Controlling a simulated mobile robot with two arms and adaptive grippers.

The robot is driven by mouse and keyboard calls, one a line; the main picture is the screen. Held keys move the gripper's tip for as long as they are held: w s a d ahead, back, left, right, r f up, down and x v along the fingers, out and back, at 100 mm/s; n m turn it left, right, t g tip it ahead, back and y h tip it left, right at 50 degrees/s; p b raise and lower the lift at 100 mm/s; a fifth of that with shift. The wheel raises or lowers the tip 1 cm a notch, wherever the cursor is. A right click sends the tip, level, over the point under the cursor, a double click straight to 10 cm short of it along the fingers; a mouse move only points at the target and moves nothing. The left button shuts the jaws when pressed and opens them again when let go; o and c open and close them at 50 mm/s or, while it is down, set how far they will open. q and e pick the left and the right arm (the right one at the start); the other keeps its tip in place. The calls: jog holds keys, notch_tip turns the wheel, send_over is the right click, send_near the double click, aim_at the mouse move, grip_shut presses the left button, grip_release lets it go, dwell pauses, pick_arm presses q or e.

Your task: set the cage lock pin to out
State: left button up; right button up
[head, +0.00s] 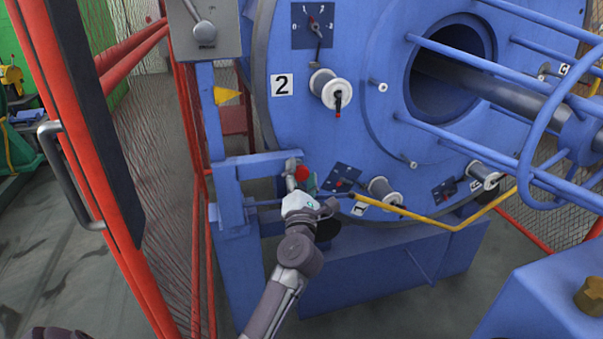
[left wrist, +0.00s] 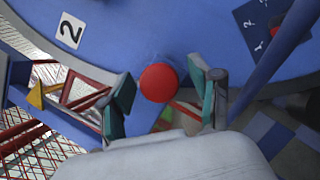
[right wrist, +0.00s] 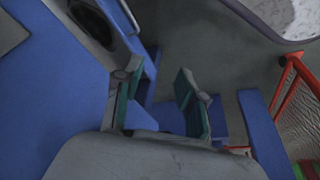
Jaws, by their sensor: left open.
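The cage lock pin shows as a round red knob (head: 303,173) on the blue frame beside the big blue disc. In the left wrist view the red knob (left wrist: 160,83) sits between the two finger pads, with gaps visible on both sides. My left gripper (head: 305,185) is open around or just in front of the knob; the depth between them is hard to tell. The pin's shaft is hidden behind the knob. My right gripper (right wrist: 156,74) is open and empty in the right wrist view, and is not seen in the head view.
The blue disc (head: 350,130) carries white spools and small dial plates. A yellow bent rod (head: 430,219) runs right of my left gripper. Red fence posts (head: 195,200) and a blue upright (head: 238,260) stand left of it. A blue block (head: 545,305) fills the lower right.

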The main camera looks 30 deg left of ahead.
pick_arm(q)
jog(key=shift+w+a+r, duration=0.1)
jog(key=shift+w+a, duration=0.05)
jog(key=shift+w, duration=0.1)
grip_shut()
jog(key=shift+s+d+p, duration=0.7)
jog(key=shift+s+d, duration=0.45)
jog(key=shift+d, duration=0.15)
jog(key=shift+w+f, duration=0.1)
jog(key=shift+f, duration=0.1)
